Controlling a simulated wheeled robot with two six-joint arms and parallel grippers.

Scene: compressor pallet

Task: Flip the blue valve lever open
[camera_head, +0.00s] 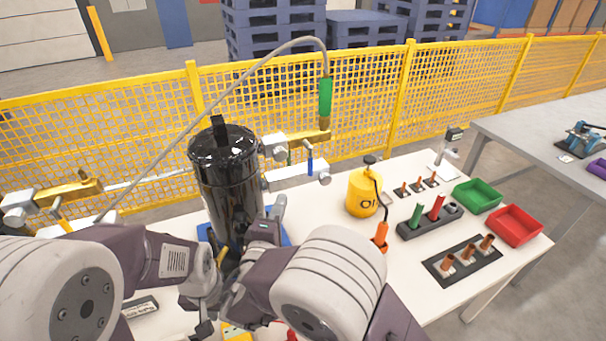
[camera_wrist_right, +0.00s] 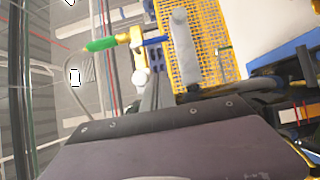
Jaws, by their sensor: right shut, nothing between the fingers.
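The blue valve lever (camera_head: 309,158) hangs down from a brass fitting (camera_head: 310,137) below a green-handled hose end (camera_head: 325,97), to the right of the black tank (camera_head: 229,184). In the right wrist view the lever (camera_wrist_right: 154,41) lies sideways, between the brass fitting and a pale pipe (camera_wrist_right: 183,55). My right gripper (camera_head: 280,200) is shut and empty, to the lower left of the lever. Its fingertips (camera_wrist_right: 153,48) appear close to the lever in the wrist view; I cannot tell whether they touch. My left arm reaches in from the left, and its jaws are not clear.
A yellow canister (camera_head: 361,194) stands right of the tank. Holders with colored pieces, a green bin (camera_head: 478,196) and a red bin (camera_head: 514,226) fill the table's right side. A yellow mesh fence (camera_head: 365,88) runs behind. The grey hose arches above the tank.

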